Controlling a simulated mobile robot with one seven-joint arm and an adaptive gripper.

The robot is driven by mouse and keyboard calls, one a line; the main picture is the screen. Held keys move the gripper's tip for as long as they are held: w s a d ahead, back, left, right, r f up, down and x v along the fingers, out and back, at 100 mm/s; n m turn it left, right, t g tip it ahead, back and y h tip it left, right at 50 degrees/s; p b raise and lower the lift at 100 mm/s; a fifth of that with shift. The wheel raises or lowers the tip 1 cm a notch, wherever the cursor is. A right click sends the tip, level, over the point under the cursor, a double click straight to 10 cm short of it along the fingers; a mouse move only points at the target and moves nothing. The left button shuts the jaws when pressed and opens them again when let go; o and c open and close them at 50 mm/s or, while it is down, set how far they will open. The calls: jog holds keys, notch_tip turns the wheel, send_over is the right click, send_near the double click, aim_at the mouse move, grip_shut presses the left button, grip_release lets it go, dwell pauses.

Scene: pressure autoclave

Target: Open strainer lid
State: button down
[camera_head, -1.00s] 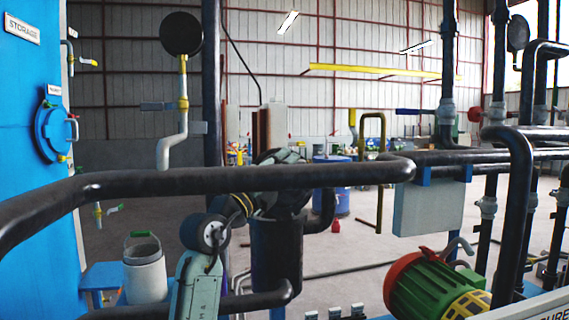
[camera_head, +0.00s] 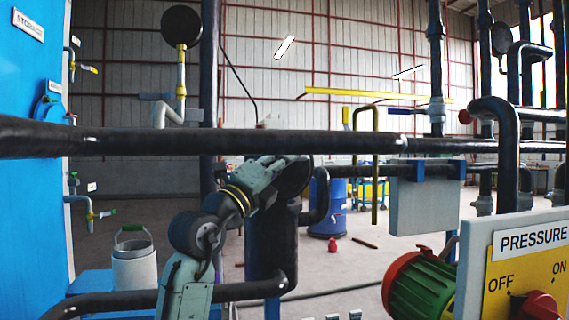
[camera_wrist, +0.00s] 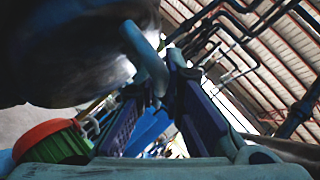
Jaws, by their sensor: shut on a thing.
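The strainer (camera_head: 275,240) is a dark upright cylinder in the middle of the head view. Its dark round lid (camera_head: 296,180) is tilted up steeply above the body, beside my gripper (camera_head: 270,168). In the wrist view the lid's dark underside or face (camera_wrist: 70,50) fills the upper left, with a pale bar handle (camera_wrist: 146,58) on it. My gripper (camera_wrist: 165,100) is shut on this handle, with one finger on each side. The strainer's mouth and the hinge are hidden behind my arm and the lid.
A thick dark pipe (camera_head: 320,143) crosses in front, just above the lid. A lower pipe (camera_head: 235,291) bends beside the strainer. A white bucket (camera_head: 134,268) stands left. A green and red motor (camera_head: 415,285) and the pressure panel (camera_head: 505,280) stand right.

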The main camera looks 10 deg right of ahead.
jog(key=c, duration=2)
grip_release()
jog(key=shift+o, duration=0.2)
jog(key=v, duration=1.2)
jog(key=shift+w+a, duration=0.1)
